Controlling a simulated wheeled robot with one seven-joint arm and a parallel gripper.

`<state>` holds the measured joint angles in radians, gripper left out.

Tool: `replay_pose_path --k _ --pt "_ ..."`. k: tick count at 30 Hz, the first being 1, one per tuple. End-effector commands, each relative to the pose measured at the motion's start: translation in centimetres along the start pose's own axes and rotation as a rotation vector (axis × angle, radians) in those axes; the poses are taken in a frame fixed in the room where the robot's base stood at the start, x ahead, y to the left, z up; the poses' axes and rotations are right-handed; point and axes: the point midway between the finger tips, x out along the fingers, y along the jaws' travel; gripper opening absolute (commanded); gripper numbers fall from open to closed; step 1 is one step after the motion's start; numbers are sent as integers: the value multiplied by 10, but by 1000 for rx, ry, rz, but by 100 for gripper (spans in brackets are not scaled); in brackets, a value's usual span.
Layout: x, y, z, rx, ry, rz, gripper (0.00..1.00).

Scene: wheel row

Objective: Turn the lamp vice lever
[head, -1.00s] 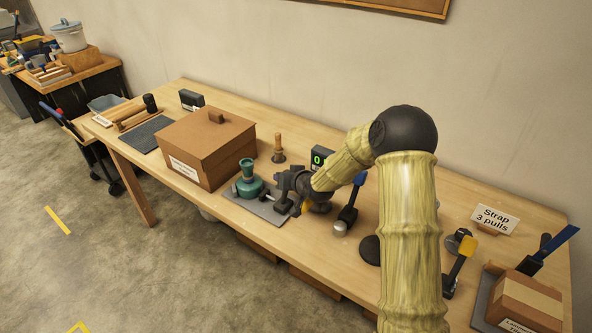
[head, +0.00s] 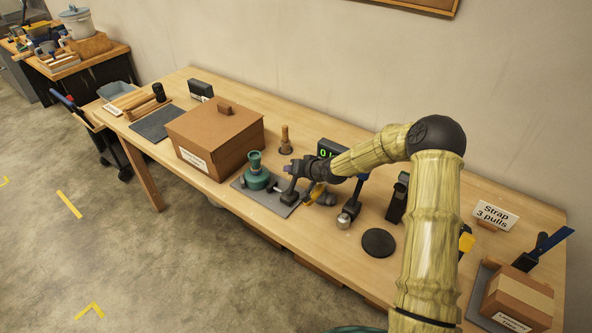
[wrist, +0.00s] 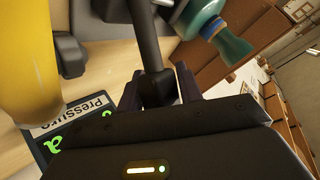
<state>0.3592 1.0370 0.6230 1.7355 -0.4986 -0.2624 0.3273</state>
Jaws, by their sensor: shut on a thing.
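The teal lamp (head: 257,180) stands upright on a grey plate (head: 243,190) near the table's front edge, and its flared end shows in the wrist view (wrist: 229,45). My gripper (head: 290,172) is just right of the lamp, above the plate's right side. In the wrist view my gripper (wrist: 160,92) is shut on a dark bar, the vice lever (wrist: 145,38), which runs up from between the fingers. The lever's lower end is hidden by the fingers, and the vice is partly covered by my wrist in the head view.
A yellow handle (wrist: 28,65) is close beside my gripper. A display labelled Pressure (wrist: 75,128) is near it. A large brown box (head: 215,140) stands left of the lamp. A blue-handled lever (head: 352,205) and a dark disc (head: 378,242) are to the right.

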Motion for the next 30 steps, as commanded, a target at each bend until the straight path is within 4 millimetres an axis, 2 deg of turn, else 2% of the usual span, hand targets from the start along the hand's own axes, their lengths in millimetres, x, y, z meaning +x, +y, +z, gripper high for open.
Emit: replay_pose_path --k 1,3,4,13,17,23,30 --pt "1 1 4 4 -8 1 42" --pt "1 1 4 4 -7 1 55" --pt "1 1 3 4 -6 1 57" --pt "-1 1 1 2 -2 1 57" --pt "-10 2 0 2 -1 2 57" --pt "-41 2 0 2 0 3 57" --pt "-90 2 1 3 -1 4 57"
